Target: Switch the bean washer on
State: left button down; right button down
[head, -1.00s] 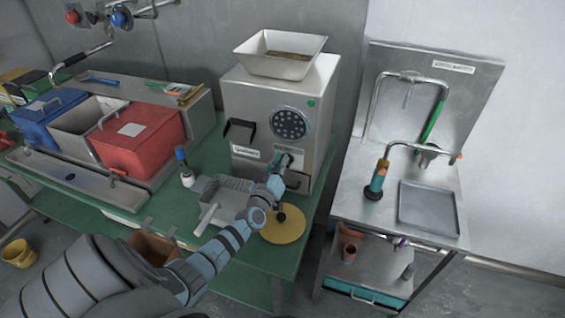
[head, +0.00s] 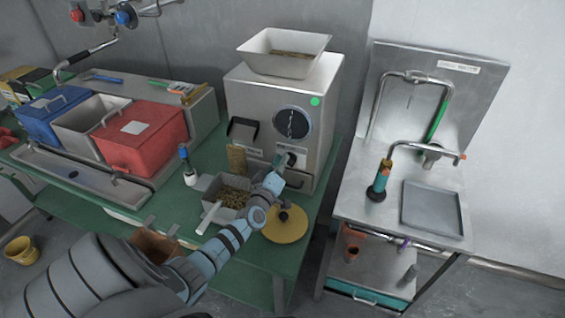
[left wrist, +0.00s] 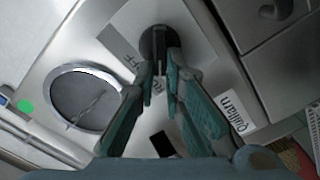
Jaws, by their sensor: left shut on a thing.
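A steel machine (head: 245,95) with a hopper of beans (head: 285,66) stands on the green table. Its front has a round window (head: 292,123) with a streaked disc, a bright green light (head: 315,101) and a dark spout (head: 243,130). A brown stream of beans (head: 237,160) falls from the spout into a metal tray (head: 219,213) holding beans. My left gripper (head: 284,163) is at the lower front. In the left wrist view, its fingers (left wrist: 160,68) are shut on a black knob (left wrist: 157,40) on a plate lettered "OFF". My right gripper is not in view.
A yellow disc (head: 287,236) lies under my left forearm. A white-and-blue brush-like item (head: 188,175) stands left of the tray. Red (head: 140,145) and blue (head: 50,110) boxes sit further left. A steel sink stand (head: 350,208) is on the right, beyond a gap.

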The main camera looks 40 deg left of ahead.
pick_arm(q)
jog(key=shift+f, duration=0.1)
jog(key=c, duration=1.7)
grip_release()
jog(key=v, duration=1.2)
jog(key=shift+w, duration=0.1)
jog(key=shift+d, duration=0.15)
